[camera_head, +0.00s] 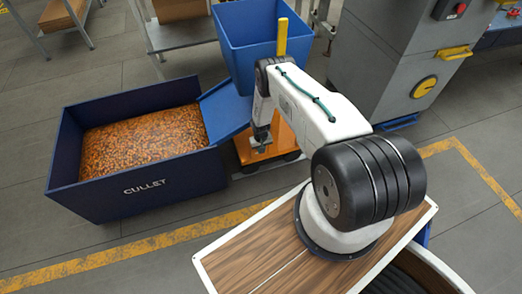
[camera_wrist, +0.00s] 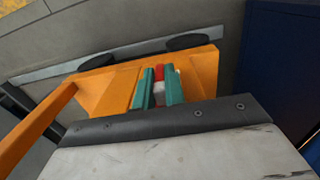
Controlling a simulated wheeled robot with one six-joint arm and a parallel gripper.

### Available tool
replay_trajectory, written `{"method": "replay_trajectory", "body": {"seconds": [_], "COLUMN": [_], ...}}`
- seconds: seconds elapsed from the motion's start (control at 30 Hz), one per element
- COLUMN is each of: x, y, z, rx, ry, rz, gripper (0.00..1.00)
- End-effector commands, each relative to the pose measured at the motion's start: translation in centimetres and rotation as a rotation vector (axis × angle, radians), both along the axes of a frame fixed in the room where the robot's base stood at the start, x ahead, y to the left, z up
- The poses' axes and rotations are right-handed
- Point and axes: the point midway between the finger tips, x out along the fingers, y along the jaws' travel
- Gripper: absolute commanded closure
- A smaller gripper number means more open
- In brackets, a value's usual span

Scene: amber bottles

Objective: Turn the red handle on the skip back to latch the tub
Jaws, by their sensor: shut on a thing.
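The skip has a blue tub (camera_head: 250,47) over an orange base (camera_head: 250,152) on dark wheels. The tub's visible inside looks empty; I cannot tell whether it is level. A sloping blue plate (camera_head: 224,108) reaches from it to the bin on the left. My gripper (camera_head: 262,142) is low beside the orange base in the head view. In the wrist view, its teal fingers (camera_wrist: 160,86) are shut on the red handle (camera_wrist: 159,73), in front of the orange frame (camera_wrist: 200,65). Most of the handle is hidden between the fingers, and the latch is not visible.
A dark blue bin marked CULLET (camera_head: 150,186), holding amber pieces, stands left of the skip. A grey machine (camera_head: 385,70) with a red button and yellow handle stands to the right. Racks are behind. Open floor with a yellow line (camera_head: 150,245) lies in front.

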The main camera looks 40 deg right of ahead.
Motion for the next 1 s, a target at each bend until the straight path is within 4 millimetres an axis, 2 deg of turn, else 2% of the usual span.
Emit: {"method": "replay_trajectory", "body": {"seconds": [0.03, 0.53, 0.57, 0.6, 0.63, 1.0], "x": [-0.63, -0.61, -0.62, -0.60, -0.56, -0.12], "y": [0.12, 0.12, 0.12, 0.10, 0.09, -0.05], "z": [-0.30, -0.31, -0.31, -0.30, -0.27, 0.54], "rx": [0.016, 0.045, 0.045, 0.045, 0.045, 0.042], "ry": [0.007, -0.005, -0.005, -0.006, -0.007, -0.013], "rz": [-0.003, 0.001, 0.001, 0.001, 0.001, 0.001], "gripper": [1.00, 1.00, 0.83, 0.72, 0.66, 0.66]}}
